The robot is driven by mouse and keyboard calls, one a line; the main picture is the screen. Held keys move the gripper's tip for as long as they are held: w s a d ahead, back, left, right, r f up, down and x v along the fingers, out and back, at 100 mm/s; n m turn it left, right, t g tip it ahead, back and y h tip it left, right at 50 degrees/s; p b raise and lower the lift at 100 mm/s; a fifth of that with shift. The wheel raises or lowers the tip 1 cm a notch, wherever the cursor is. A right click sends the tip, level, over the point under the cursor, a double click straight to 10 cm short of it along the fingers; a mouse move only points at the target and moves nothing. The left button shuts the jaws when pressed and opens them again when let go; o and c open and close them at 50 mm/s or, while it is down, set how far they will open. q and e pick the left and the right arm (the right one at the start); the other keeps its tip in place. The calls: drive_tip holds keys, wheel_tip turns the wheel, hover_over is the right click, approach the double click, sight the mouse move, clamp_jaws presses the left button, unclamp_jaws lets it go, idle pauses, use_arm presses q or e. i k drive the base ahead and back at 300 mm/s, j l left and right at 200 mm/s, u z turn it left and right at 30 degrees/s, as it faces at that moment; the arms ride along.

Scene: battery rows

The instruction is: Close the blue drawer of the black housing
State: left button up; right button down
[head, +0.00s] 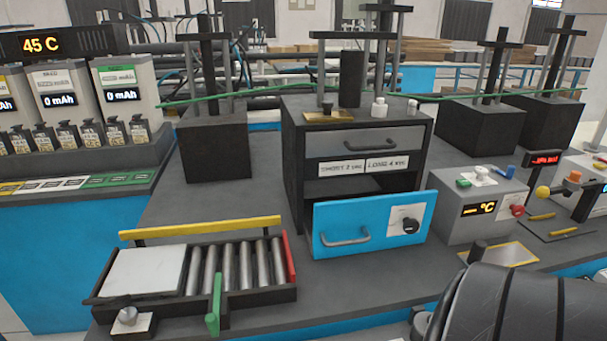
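The black housing (293,165) stands on the dark bench in the middle of the head view. Its blue drawer (375,206) is at the bottom and is pulled out toward me. The drawer front has a grey bar handle (345,237) at left and a pale plate with a black knob (410,226) at right. A grey upper drawer (365,143) looks shut, with a dark opening below it. A dark rounded arm link of mine fills the bottom right corner. Neither gripper shows in this view.
A roller tray (240,270) with yellow, red and green bars lies left of the blue drawer. A grey temperature box (478,207) with a red knob stands close at right. A small yellow-edged plate (500,254) lies before it. Bench in front of the drawer is mostly clear.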

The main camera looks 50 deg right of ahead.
sight(338, 226)
drive_tip(key=z, duration=0.45)
drive_tip(key=l+z, duration=0.15)
drive_tip(key=z, duration=0.3)
drive_tip(key=l+z, duration=0.1)
drive_tip(key=z, duration=0.35)
drive_tip(key=l+z, duration=0.1)
drive_tip(key=z, duration=0.35)
